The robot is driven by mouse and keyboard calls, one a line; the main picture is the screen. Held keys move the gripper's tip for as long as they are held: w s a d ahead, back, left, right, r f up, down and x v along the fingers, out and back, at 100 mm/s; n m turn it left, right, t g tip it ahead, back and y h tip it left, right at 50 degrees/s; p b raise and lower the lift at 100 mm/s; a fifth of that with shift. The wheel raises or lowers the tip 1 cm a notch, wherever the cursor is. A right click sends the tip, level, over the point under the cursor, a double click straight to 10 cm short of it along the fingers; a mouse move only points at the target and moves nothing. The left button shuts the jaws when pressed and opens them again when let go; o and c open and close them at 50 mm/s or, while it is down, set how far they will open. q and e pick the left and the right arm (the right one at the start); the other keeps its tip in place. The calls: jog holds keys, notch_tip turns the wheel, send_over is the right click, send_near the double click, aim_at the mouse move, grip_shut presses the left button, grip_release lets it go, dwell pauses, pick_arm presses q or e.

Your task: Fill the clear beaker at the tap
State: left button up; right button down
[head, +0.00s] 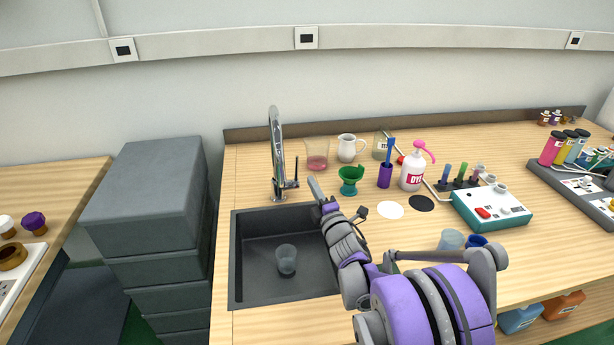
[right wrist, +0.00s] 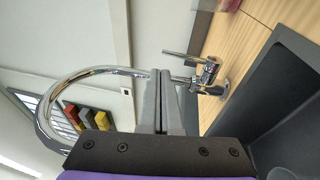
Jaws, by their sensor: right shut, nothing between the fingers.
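A clear beaker (head: 286,260) stands upright in the dark sink (head: 262,214), toward the basin's middle. The chrome tap (head: 276,150) rises behind the sink, and its lever (head: 296,172) is on its right side. My right gripper (head: 313,184) is shut and empty, its tips just right of the tap lever in the head view. In the right wrist view the shut fingers (right wrist: 160,95) point toward the tap (right wrist: 90,78) and its lever (right wrist: 182,54); I cannot tell whether they touch. No water stream shows. My left gripper is not in view.
Right of the sink stand a beaker with pink liquid (head: 317,153), a white jug (head: 350,148), a green cup (head: 351,179), a purple holder (head: 385,176) and a dye bottle (head: 413,167). A teal device (head: 490,208) is farther right. Grey drawers (head: 150,200) stand left.

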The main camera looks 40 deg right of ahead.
jog(key=shift+r+v, duration=0.2)
jog(key=shift+v, duration=2.05)
jog(key=shift+r, duration=0.1)
